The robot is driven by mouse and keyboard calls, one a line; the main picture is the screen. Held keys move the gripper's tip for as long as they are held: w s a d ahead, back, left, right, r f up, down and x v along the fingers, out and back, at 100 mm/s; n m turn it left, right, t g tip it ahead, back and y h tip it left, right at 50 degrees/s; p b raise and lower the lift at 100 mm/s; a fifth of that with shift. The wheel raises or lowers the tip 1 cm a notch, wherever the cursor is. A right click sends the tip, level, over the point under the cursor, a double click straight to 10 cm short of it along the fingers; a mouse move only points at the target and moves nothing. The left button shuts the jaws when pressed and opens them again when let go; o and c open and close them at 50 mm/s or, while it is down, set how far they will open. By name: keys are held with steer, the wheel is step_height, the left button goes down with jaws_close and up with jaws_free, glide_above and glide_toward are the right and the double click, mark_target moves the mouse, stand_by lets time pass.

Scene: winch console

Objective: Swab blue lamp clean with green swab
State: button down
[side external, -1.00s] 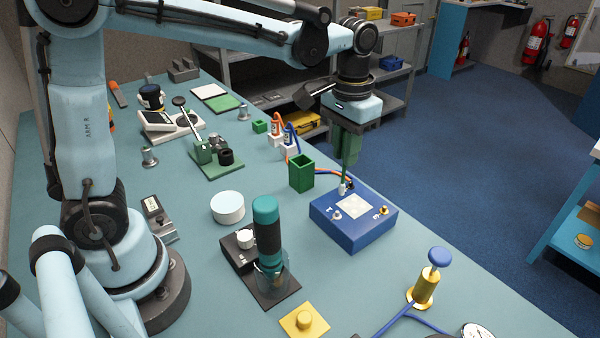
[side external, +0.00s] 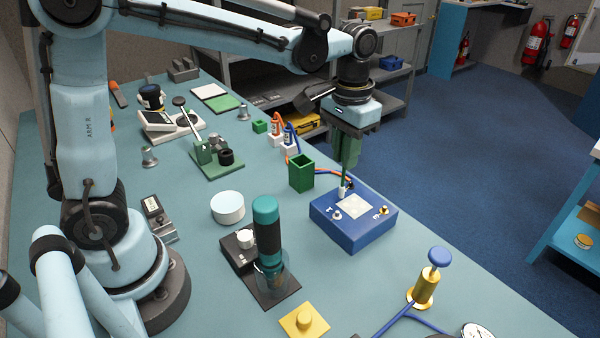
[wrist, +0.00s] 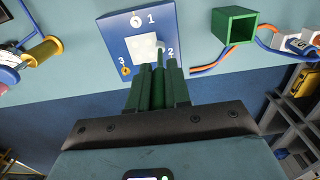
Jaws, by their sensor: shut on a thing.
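My gripper (side external: 346,160) is above the back edge of a blue box (side external: 352,236) and is shut on the green swab (side external: 344,178). In the wrist view the gripper (wrist: 158,75) points at the box (wrist: 112,38), and the thin green swab (wrist: 159,56) runs out between the fingers. The swab's pale tip is low by the box's top, beside the white square panel (side external: 355,206), near the mark 2. I cannot tell whether it touches. The box top also carries small fittings marked 1 and 3. No separate blue lamp is clearly seen; the box may be it.
An open green holder (side external: 302,174) stands just left of the box, with orange and blue cables behind it. A teal-capped bottle (side external: 267,235), a white round tub (side external: 228,207) and a brass post with a blue knob (side external: 427,280) stand nearer.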

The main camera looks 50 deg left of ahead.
steer(key=shift+f, duration=0.25)
steer(key=shift+d, duration=0.1)
steer(key=shift+d, duration=2.1)
steer(key=shift+d, duration=0.15)
